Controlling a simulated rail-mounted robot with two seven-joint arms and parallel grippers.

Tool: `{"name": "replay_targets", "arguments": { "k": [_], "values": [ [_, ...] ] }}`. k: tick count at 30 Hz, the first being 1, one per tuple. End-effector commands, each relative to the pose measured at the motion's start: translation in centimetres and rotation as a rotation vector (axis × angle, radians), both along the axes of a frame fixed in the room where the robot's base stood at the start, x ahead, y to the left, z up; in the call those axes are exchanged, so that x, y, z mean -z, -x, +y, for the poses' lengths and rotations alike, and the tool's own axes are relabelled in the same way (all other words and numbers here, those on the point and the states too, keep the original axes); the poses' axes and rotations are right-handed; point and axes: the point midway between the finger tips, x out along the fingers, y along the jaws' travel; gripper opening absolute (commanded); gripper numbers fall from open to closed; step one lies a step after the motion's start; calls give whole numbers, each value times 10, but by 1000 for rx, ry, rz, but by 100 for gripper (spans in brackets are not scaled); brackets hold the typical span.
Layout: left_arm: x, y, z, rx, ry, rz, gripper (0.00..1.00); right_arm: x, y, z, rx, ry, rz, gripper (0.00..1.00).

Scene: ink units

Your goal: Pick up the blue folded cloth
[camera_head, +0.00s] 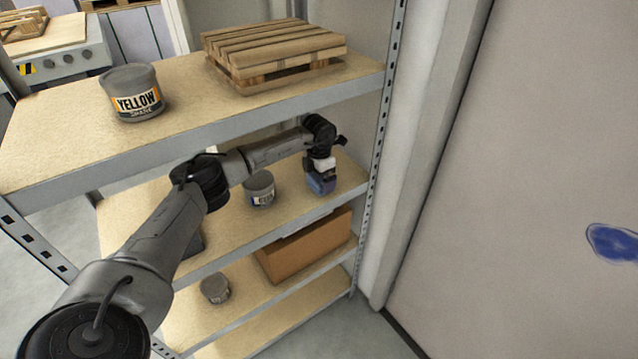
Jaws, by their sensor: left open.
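The blue folded cloth (321,186) is a small blue block shape on the middle shelf, near its front edge and right end. My left arm reaches in from the lower left, and my left gripper (320,172) points down directly over the cloth. The gripper is open. Its fingertips are small and partly lost against the blue, so I cannot tell whether they touch the cloth. My right gripper is not in view.
The middle shelf (237,222) also holds a grey tin (259,188) left of the cloth. The upper shelf (190,107) bears a tin labelled YELLOW (133,93) and a wooden pallet (270,52). A cardboard box (310,246) sits below. A perforated upright (377,150) stands close right.

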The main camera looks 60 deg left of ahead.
Motion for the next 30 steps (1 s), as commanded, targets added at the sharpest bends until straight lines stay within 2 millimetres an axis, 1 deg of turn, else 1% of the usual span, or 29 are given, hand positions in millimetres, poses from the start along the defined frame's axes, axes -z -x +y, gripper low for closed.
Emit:
{"name": "replay_targets", "arguments": {
  "k": [1, 3, 11, 26, 30],
  "values": [
    [10, 0, 0, 0, 1, 2, 100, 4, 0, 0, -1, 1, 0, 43],
    [16, 0, 0, 0, 1, 2, 100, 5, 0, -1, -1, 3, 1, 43],
    [17, 0, 0, 0, 0, 0, 99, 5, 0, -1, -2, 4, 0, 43],
    [17, 0, 0, 1, 0, 0, 51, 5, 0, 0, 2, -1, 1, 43],
    [17, 0, 0, 0, 0, 0, 51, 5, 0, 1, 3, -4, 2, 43]
  ]
}}
